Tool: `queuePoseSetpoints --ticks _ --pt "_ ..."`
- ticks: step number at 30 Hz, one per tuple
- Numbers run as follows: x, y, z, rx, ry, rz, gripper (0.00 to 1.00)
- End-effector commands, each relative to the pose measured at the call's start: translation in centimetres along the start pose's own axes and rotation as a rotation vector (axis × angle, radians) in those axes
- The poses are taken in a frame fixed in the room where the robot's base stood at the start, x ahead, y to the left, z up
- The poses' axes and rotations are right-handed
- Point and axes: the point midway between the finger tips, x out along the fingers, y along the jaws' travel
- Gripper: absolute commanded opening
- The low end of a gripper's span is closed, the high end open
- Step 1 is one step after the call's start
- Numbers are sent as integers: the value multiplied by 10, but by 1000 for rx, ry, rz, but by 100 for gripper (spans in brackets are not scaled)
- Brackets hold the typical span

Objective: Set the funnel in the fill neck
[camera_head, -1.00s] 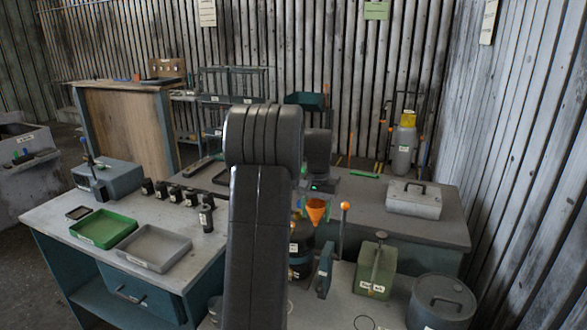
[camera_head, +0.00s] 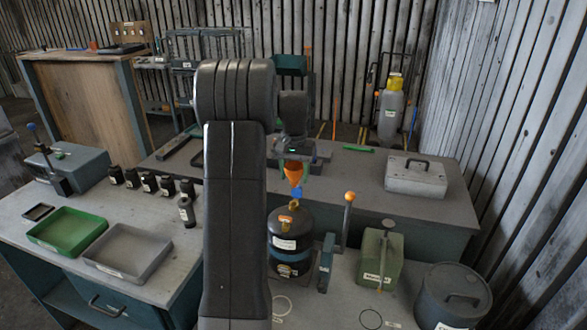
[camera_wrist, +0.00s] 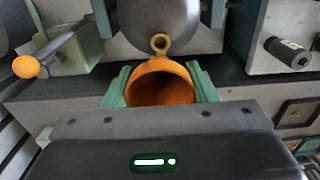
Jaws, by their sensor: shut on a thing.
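The orange funnel (camera_head: 293,172) is held between the green fingers of my gripper (camera_head: 291,164), wide mouth up. In the wrist view the funnel (camera_wrist: 134,91) sits between both fingers of my gripper (camera_wrist: 160,84), and its open mouth shows. In the head view it appears above the dark round tank (camera_head: 286,243), with a visible gap to the tank's top. A small blue piece (camera_head: 297,192) shows just under the funnel; I cannot tell what it belongs to. A brass-coloured ring (camera_head: 293,205) shows at the tank's top. I cannot make out the fill neck clearly.
A lever with an orange knob (camera_head: 349,197) stands right of the tank. A green can (camera_head: 379,262) and a grey lidded drum (camera_head: 450,298) stand further right. A grey box with a handle (camera_head: 416,178) is behind. Green and grey trays lie on the left bench.

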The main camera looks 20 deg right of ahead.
Motion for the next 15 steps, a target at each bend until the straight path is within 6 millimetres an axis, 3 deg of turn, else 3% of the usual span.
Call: queuePoseSetpoints --ticks 15 --pt "46 0 0 0 0 0 40"
